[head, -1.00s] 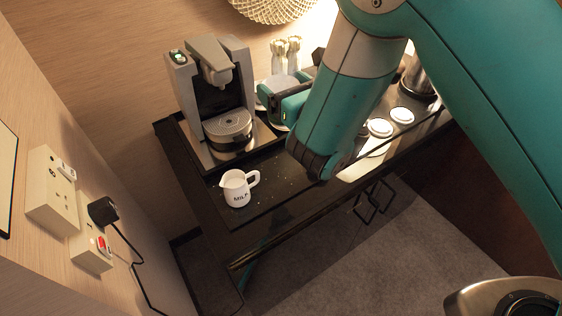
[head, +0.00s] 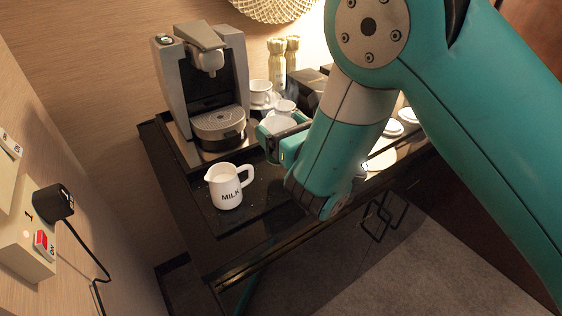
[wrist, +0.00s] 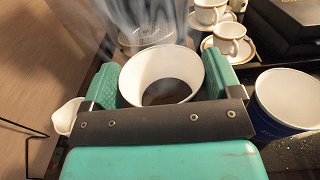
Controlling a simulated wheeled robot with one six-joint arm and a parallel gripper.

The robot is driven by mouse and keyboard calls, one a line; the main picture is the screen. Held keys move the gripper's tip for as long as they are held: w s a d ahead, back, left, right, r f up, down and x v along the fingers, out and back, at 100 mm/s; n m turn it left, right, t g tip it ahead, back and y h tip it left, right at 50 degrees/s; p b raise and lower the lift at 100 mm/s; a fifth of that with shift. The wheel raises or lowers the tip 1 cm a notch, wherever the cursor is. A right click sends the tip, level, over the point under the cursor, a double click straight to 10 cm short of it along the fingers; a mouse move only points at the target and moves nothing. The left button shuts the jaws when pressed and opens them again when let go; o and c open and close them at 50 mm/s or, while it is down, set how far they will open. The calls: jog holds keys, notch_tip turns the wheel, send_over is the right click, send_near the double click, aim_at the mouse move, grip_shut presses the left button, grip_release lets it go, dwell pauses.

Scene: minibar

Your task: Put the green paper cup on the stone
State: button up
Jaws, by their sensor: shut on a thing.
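In the wrist view, my gripper (wrist: 162,82) is shut on a paper cup (wrist: 160,64) with a white inside and dark liquid in it. The cup is upright or nearly so, and wisps of steam rise around it. Its outer wall is mostly hidden by the fingers and palm, so its green colour is hard to confirm. In the head view, my gripper (head: 277,138) is over the dark counter, right of the milk jug and in front of the white cups. I cannot make out the stone in either view.
A coffee machine (head: 205,85) stands at the back left. A white milk jug (head: 226,188) stands left of my gripper. A blue paper cup (wrist: 288,98) is close on the right in the wrist view. White cups on saucers (wrist: 229,40) stand behind. A plug and cable (head: 54,202) are on the left wall.

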jog(key=shift+f+b, duration=2)
jog(key=shift+f, duration=0.25)
